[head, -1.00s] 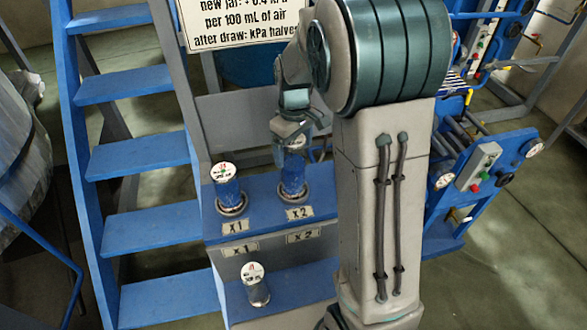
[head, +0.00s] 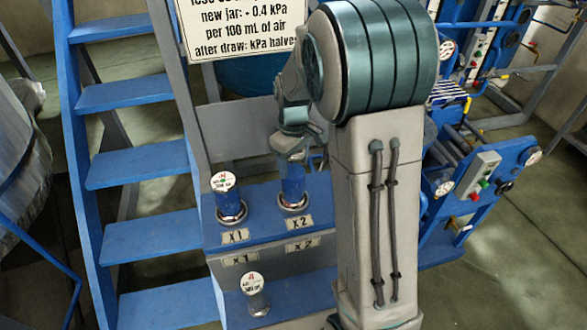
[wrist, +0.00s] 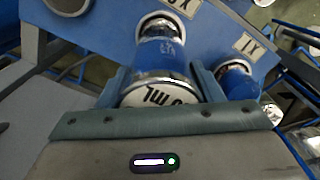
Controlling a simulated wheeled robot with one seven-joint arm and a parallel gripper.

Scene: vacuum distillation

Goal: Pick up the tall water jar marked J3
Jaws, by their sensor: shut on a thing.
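A tall blue jar (head: 292,190) stands upright in the ring by the X2 label, on the upper blue step. My gripper (head: 292,155) is over its top and is shut on it. In the wrist view the same blue jar (wrist: 158,58) is between the two fingers, its white cap facing the camera. Only part of the cap's print, ending in "mL", shows, so I cannot read a J3 mark. The jar's foot is in or just at the ring; I cannot tell if it has lifted.
Another blue jar (head: 229,200) stands close by at the left, at X1; it also shows in the wrist view (wrist: 238,84). A shorter clear jar (head: 255,298) stands on the lower step. A white sign (head: 243,28) hangs behind. Blue stairs (head: 140,163) are at the left.

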